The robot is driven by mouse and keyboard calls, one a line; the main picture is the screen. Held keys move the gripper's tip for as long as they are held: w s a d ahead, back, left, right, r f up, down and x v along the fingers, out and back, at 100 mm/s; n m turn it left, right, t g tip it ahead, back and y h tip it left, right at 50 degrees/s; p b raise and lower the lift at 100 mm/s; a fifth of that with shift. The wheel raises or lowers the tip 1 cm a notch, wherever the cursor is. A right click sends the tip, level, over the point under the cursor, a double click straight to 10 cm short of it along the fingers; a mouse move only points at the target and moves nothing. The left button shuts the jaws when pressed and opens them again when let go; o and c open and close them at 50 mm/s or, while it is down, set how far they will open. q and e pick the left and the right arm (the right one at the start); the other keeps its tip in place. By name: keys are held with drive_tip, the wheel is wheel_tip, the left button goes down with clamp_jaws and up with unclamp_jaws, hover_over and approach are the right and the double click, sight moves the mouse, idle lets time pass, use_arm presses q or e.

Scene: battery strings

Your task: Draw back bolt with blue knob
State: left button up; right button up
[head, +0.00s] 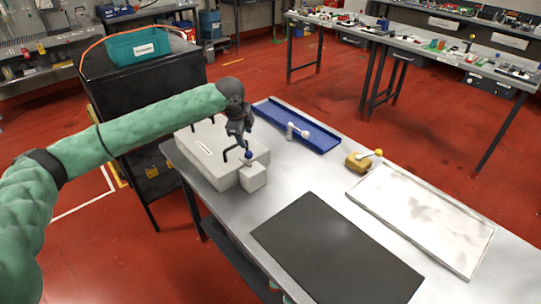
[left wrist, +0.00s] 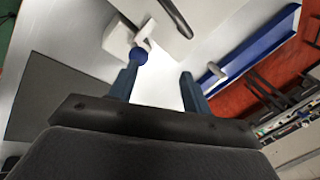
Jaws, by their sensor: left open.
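The blue knob (head: 248,154) sits on top of a small white block (head: 253,179) at the front right corner of a larger pale box. In the left wrist view the blue knob (left wrist: 138,55) shows just beyond the tip of one finger, with the white block (left wrist: 117,38) behind it. My left gripper (head: 236,155) is open and empty, with its fingers just above and beside the knob. The knob is not seen gripped, and whether a finger touches it I cannot tell. The bolt's shaft is mostly hidden. My right gripper is not in view.
The pale box (head: 196,172) stands beside the block. A blue tray (head: 322,139) with a white-knobbed lever (head: 297,131), a yellow-knobbed ochre block (head: 357,162), a black mat (head: 335,250) and a white tray (head: 435,220) lie on the table. Bare tabletop shows between them.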

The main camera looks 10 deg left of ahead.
sight(248, 152)
use_arm(q)
drive_tip(key=shift+s+d+f+m+g, duration=0.1)
drive_tip(key=shift+s+d+m+g, duration=0.25)
drive_tip(key=shift+s+m, duration=0.2)
drive_tip(key=shift+s+d+f+m+g, duration=0.1)
drive_tip(key=shift+s+d+m+g, duration=0.2)
drive_tip(key=shift+s+m, duration=0.25)
drive_tip(key=shift+s+a+m, duration=0.1)
drive_tip(key=shift+a+m, duration=0.15)
drive_tip(key=shift+m, duration=0.35)
drive_tip(key=shift+a+m, duration=0.2)
drive_tip(key=shift+m, duration=0.3)
drive_tip(key=shift+d+f, duration=0.15)
drive_tip(key=shift+f, duration=0.1)
drive_tip(key=shift+d+f+p, duration=0.15)
drive_tip(key=shift+f+p, duration=0.15)
drive_tip(key=shift+f, duration=0.05)
drive_tip(key=p+x, duration=0.1)
drive_tip(key=x, duration=0.4)
drive_tip(key=shift+f+p, duration=0.25)
drive_tip(key=shift+p, duration=0.15)
drive_tip(key=shift+w+f, duration=0.25)
drive_tip(key=shift+f, duration=0.3)
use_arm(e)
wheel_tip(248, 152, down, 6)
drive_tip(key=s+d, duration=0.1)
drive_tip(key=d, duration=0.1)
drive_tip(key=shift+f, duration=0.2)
